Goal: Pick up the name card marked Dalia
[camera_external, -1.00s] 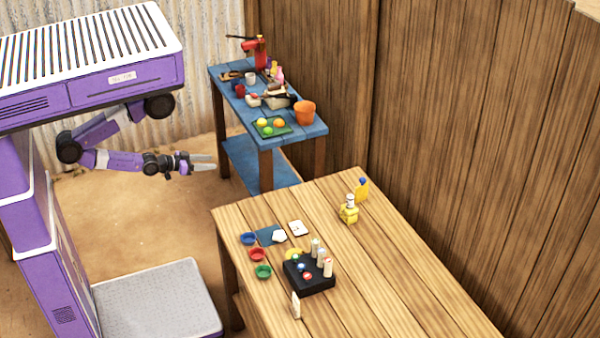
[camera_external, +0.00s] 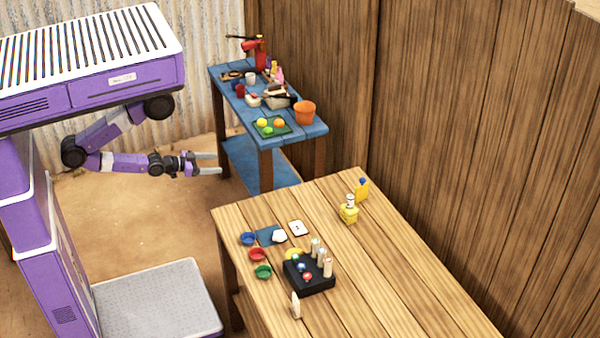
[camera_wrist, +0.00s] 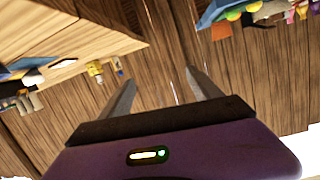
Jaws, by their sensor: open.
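No card can be read as Dalia at this size. A small white card with a dark mark (camera_external: 298,228) lies on the wooden table. A pale upright piece (camera_external: 296,306) stands near the table's front edge; I cannot tell if it is a name card. My gripper (camera_external: 217,163) is open and empty, in the air left of the wooden table and beside the blue table. In the wrist view its two fingers (camera_wrist: 161,78) are spread with nothing between them.
The blue table (camera_external: 315,130) is cluttered and has an orange bucket (camera_external: 305,112). A plank wall stands behind.

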